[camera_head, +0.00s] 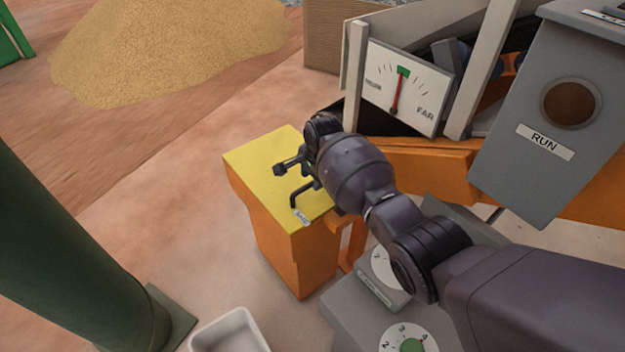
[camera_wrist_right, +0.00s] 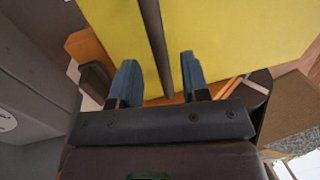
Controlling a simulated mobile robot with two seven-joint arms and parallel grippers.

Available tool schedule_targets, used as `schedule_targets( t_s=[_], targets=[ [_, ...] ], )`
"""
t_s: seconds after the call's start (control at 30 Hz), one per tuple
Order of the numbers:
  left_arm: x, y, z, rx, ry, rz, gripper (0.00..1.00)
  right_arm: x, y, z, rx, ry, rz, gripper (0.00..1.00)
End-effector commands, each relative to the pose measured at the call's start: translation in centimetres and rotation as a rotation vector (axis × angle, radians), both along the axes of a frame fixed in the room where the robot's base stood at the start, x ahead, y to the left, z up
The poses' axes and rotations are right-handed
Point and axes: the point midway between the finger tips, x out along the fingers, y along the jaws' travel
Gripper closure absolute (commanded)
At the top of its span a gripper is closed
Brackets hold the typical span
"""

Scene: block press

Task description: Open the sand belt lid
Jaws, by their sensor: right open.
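The sand belt lid (camera_head: 262,152) is a flat yellow top on an orange box (camera_head: 292,252), and it looks shut. A dark bent bar (camera_head: 294,194), apparently its handle, stands on the lid beside a small label. My right gripper (camera_head: 310,170) is over the lid's right part, and my wrist hides some of it. In the right wrist view my gripper (camera_wrist_right: 158,78) is open, with its two bluish fingers either side of a dark bar (camera_wrist_right: 154,40) above the yellow surface. I cannot tell whether they touch the bar. My left gripper is not in view.
A NEAR-FAR gauge (camera_head: 402,88) and a grey RUN box (camera_head: 545,130) stand behind and right. Grey dial panels (camera_head: 375,320) lie below my right arm. A green post (camera_head: 75,250) and a white tray (camera_head: 230,332) are at the front left. Sand (camera_head: 165,45) is piled behind.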

Motion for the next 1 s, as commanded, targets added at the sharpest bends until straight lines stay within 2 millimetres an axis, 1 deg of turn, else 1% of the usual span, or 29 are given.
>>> schedule_targets(
  t_s=[0.03,0.1,0.3,0.5,0.53,0.57,0.6,0.8,1.0],
  targets=[
    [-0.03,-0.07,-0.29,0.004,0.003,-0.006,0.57,-0.03,0.03,-1.12,-0.001,0.007,0.000,0.58],
    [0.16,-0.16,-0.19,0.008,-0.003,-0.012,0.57,0.09,0.08,-1.48,-0.001,0.004,0.000,0.58],
    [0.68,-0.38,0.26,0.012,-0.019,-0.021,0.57,0.33,0.17,-1.62,0.000,-0.001,0.001,0.58],
    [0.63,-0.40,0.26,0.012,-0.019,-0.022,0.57,0.36,0.18,-1.49,-0.001,-0.003,0.001,0.58],
    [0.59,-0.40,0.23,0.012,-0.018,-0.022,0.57,0.35,0.19,-1.49,-0.001,-0.003,0.001,0.59],
    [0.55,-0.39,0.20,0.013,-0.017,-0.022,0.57,0.36,0.18,-1.49,-0.001,-0.003,0.001,0.64],
    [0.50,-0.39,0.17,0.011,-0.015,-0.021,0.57,0.35,0.18,-1.50,-0.001,-0.003,0.001,0.70],
    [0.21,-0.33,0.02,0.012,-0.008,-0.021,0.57,0.33,0.18,-1.55,0.000,-0.002,0.001,1.00],
    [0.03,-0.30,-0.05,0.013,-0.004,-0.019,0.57,0.31,0.19,-1.57,0.000,-0.001,0.001,1.00]
  ],
)
